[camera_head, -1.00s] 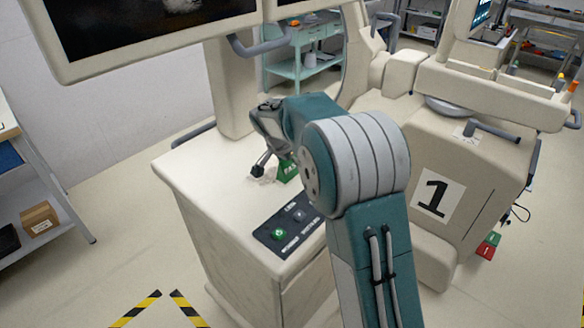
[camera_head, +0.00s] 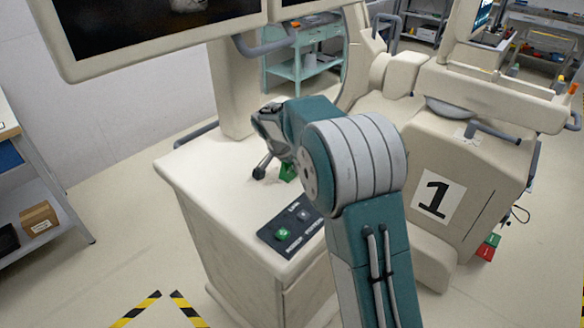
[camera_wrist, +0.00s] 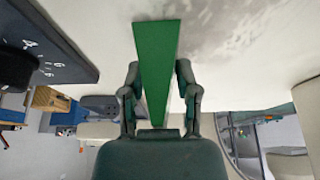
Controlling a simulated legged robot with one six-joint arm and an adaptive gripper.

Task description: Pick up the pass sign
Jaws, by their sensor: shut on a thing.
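The green pass sign (camera_wrist: 156,62) shows in the wrist view as a tapering green piece between my two fingers. My gripper (camera_wrist: 158,85) is shut on it, one finger on each side. In the head view, a small part of the green sign (camera_head: 287,171) shows beside my gripper (camera_head: 262,172), over the white top of the cart (camera_head: 220,185). My arm hides most of the sign there, and its lettering cannot be read. I cannot tell whether the sign still touches the cart top.
A dark control panel (camera_head: 290,230) with a green button lies on the cart's front part. A screen (camera_head: 150,30) hangs above the cart's back. A beige machine marked 1 (camera_head: 470,190) stands to the right. The cart top left of my gripper is clear.

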